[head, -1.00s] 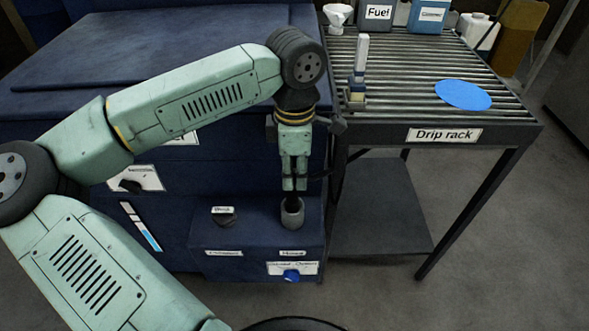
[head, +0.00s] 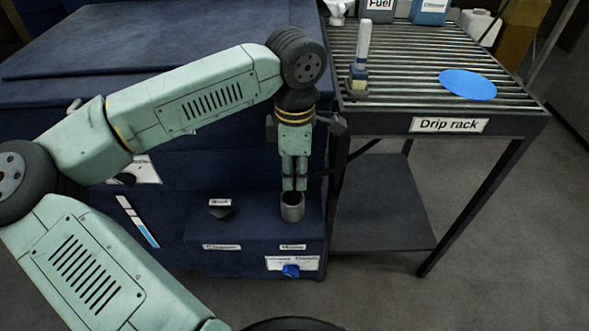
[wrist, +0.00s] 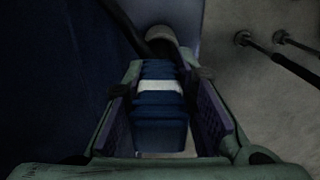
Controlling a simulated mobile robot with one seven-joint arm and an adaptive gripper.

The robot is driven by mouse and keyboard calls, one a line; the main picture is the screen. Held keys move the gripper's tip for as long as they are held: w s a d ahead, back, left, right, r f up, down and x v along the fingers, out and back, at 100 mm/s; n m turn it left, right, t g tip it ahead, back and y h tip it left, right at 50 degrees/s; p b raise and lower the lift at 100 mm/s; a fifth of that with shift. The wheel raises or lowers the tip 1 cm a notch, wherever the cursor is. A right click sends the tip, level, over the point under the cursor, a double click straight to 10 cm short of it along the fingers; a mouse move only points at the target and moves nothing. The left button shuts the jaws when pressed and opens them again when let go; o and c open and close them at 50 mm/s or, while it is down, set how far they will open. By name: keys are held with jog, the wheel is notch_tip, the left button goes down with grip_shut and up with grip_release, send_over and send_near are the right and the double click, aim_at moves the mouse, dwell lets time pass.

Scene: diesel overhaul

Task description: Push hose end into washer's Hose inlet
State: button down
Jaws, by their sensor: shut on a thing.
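The washer (head: 250,222) is a dark blue cabinet with a low ledge at its front. The Hose inlet (head: 292,210) is a grey upright round socket on this ledge. My gripper (head: 293,187) points down directly above the socket, its fingertips close to the rim. In the wrist view it is shut on the hose end (wrist: 160,105), a blue ribbed piece with a white band. A grey round opening (wrist: 163,36) lies just beyond it. Whether the hose end's tip is inside the socket is hidden.
A black knob (head: 222,211) stands left of the socket on the ledge, and a blue knob (head: 291,271) is on its front. The drip rack (head: 400,125) on the right holds containers, a blue disc (head: 467,84) and a small upright tool (head: 360,65).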

aim_at(294, 186)
jog(key=shift+f+b, duration=2.25)
jog(key=shift+f, duration=0.1)
jog(key=c, duration=1.2)
grip_release()
jog(key=shift+c, duration=0.2)
jog(key=shift+r, duration=0.1)
notch_tip(294, 186, up, 12)
jog(key=shift+s+d+f, duration=0.1)
